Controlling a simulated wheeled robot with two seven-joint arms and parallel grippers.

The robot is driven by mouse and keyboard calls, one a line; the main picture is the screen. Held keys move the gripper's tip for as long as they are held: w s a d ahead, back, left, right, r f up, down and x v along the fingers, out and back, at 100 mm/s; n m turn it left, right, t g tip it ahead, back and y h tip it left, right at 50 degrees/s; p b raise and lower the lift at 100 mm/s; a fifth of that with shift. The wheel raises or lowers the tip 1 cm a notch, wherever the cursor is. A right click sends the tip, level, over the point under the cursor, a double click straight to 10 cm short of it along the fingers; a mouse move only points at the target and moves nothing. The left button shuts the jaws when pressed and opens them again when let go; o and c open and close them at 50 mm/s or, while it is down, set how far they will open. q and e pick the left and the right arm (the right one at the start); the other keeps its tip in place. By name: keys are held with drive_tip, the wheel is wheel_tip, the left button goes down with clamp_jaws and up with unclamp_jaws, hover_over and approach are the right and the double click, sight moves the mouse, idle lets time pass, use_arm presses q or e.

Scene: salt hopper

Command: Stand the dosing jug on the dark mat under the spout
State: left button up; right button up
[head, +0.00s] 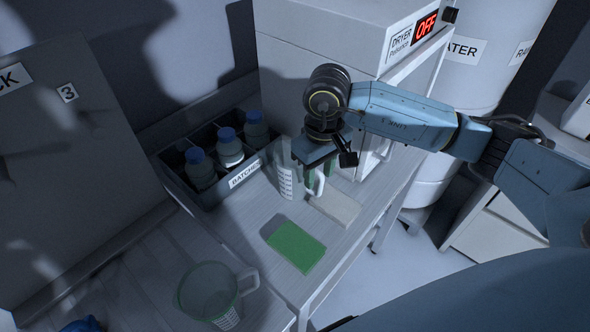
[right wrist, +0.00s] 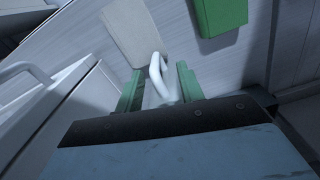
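A clear jug with a white scale and a pale handle (head: 285,183) stands on the bench in front of the bottle crate. My right gripper (head: 318,180) is down at its handle side. In the right wrist view, its green fingers (right wrist: 160,88) stand apart on both sides of the white handle (right wrist: 157,70), with small gaps showing. A second clear jug with a green tint (head: 208,291) stands at the near end of the bench, handle to the right. I cannot tell which one is the dosing jug. No dark mat or spout shows. My left gripper is not in view.
A green pad (head: 296,246) and a pale flat block (head: 336,207) lie on the bench nearby. The dryer box (head: 320,45) stands at the back. A bare bench strip lies left of the green pad.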

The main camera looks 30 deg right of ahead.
drive_tip(key=f, duration=0.4)
drive_tip(key=shift+s+d+f+p, duration=0.15)
drive_tip(key=shift+d+f+p, duration=0.1)
drive_tip(key=shift+d+p, duration=0.1)
clamp_jaws()
